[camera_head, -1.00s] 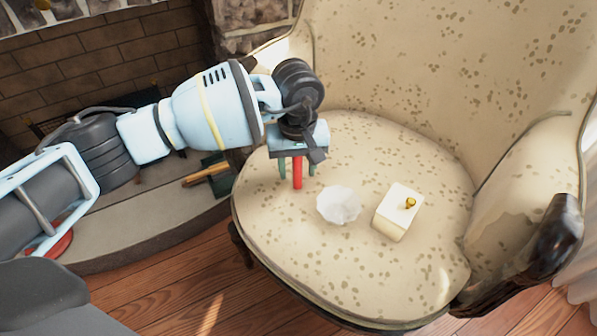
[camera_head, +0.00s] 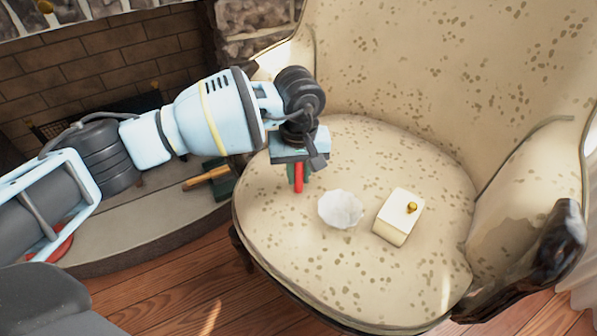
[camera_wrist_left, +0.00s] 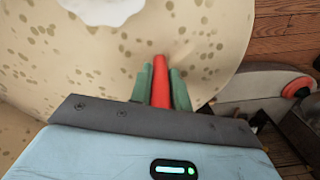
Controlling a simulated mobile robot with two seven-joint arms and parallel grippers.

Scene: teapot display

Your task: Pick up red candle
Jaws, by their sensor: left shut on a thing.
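The red candle (camera_head: 298,179) is upright over the left part of the armchair seat. My left gripper (camera_head: 299,173) points down from above and is shut on it. In the left wrist view the red candle (camera_wrist_left: 161,84) stands between the two green fingers of the left gripper (camera_wrist_left: 161,86). Whether the candle's lower end touches the seat cannot be told. My right gripper is not in view.
A white faceted object (camera_head: 341,209) and a cream box with a gold knob (camera_head: 399,217) rest on the armchair seat (camera_head: 390,290), right of the candle. The chair's arm (camera_head: 520,215) rises at right. A fireplace (camera_head: 90,60) is at left.

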